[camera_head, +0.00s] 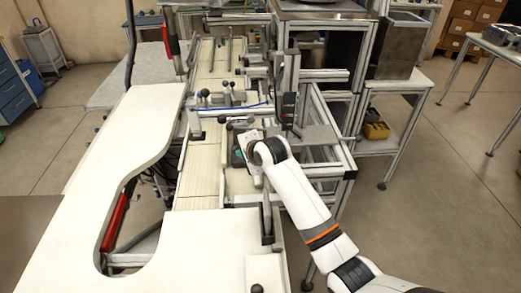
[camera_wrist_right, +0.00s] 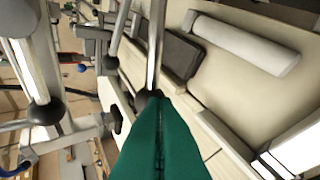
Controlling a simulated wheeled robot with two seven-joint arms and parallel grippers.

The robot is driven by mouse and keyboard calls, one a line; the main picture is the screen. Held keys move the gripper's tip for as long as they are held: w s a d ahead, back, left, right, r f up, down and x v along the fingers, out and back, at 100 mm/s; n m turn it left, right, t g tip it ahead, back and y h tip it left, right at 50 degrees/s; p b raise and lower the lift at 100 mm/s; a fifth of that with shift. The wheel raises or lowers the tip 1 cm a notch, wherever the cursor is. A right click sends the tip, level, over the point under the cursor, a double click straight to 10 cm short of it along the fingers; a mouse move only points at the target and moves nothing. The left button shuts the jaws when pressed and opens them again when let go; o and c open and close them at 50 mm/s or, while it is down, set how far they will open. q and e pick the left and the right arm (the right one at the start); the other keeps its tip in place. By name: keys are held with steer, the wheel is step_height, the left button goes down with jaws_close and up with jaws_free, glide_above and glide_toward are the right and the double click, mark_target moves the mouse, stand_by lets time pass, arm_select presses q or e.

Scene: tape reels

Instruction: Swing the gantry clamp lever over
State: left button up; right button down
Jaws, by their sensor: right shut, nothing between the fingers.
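My right gripper (camera_head: 238,157) reaches over the machine's conveyor rail, partly hidden by its own wrist. In the right wrist view its green fingers (camera_wrist_right: 158,105) are pressed together with nothing between them. Their tips are close to a metal lever rod with a dark ball knob (camera_wrist_right: 150,103); I cannot tell whether they touch. A second lever with a black ball knob (camera_wrist_right: 45,111) stands to the left. In the head view a dark knob (camera_head: 222,119) sits just beyond the gripper. Which lever is the gantry clamp lever is not clear. My left gripper is out of view.
A white curved worktop (camera_head: 130,125) runs along the left. More knobbed levers (camera_head: 226,88) and a blue cable (camera_head: 235,107) lie farther along the machine. An upright metal post (camera_head: 290,88) and an aluminium frame (camera_head: 335,150) crowd the right. Open floor (camera_head: 440,200) lies beyond.

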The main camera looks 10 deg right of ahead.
mark_target(236, 146)
steer(key=shift+w+a+m+h+p, duration=0.1)
steer(key=shift+w+a+m+h, duration=0.1)
steer(key=shift+w, duration=0.4)
steer(key=shift+w+a+m+h+p, duration=0.1)
steer(key=shift+w+a, duration=0.15)
steer(key=shift+w, duration=0.4)
steer(key=shift+w+a+m+h+p, duration=0.1)
steer(key=shift+w+a, duration=0.1)
steer(key=shift+w, duration=0.4)
